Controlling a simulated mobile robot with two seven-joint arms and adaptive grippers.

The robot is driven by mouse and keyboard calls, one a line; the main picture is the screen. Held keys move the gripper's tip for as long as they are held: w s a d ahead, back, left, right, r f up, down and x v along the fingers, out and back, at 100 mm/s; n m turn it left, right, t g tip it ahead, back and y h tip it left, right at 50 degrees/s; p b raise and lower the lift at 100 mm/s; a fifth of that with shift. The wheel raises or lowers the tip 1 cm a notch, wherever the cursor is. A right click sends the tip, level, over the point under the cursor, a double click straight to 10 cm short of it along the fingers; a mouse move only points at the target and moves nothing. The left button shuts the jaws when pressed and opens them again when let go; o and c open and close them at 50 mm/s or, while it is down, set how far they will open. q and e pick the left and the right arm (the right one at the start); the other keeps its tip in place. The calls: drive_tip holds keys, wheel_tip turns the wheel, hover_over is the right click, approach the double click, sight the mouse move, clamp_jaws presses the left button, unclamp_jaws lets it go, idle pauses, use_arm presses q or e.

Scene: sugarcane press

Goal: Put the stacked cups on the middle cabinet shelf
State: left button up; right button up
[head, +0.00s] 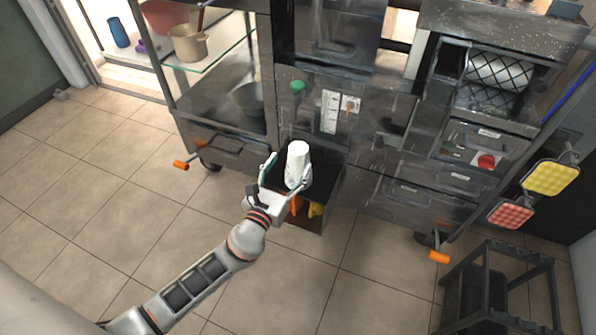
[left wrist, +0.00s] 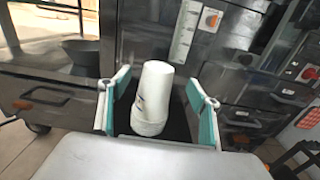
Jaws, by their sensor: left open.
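The white stacked cups (head: 298,163) stand upright, rim down, in front of the metal press cabinet, over or in a dark open compartment (head: 327,192). I cannot tell what they rest on. My left gripper (head: 288,162) is open, with one finger on each side of the cups. In the left wrist view the cups (left wrist: 153,95) are between the open teal-padded fingers (left wrist: 160,100), with gaps showing on both sides. The cabinet at left has a grey metal shelf (head: 205,95) below a glass shelf (head: 205,62). My right gripper is not in view.
A dark bowl (head: 250,99) sits on the grey shelf, and a beige pot (head: 188,43) on the glass one. Orange-tipped handles (head: 181,165) jut out low. A dark stool (head: 500,285) stands at lower right. The tiled floor at left is clear.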

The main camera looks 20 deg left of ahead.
sight(302, 142)
use_arm(q)
drive_tip(key=w, duration=0.4)
drive_tip(key=w+b, duration=0.1)
drive_tip(key=w, duration=0.2)
drive_tip(key=shift+f, duration=0.4)
drive_tip(key=shift+w+r, duration=0.15)
drive_tip(key=shift+w, duration=0.1)
drive_tip(key=shift+r, duration=0.1)
drive_tip(key=c, duration=1.8)
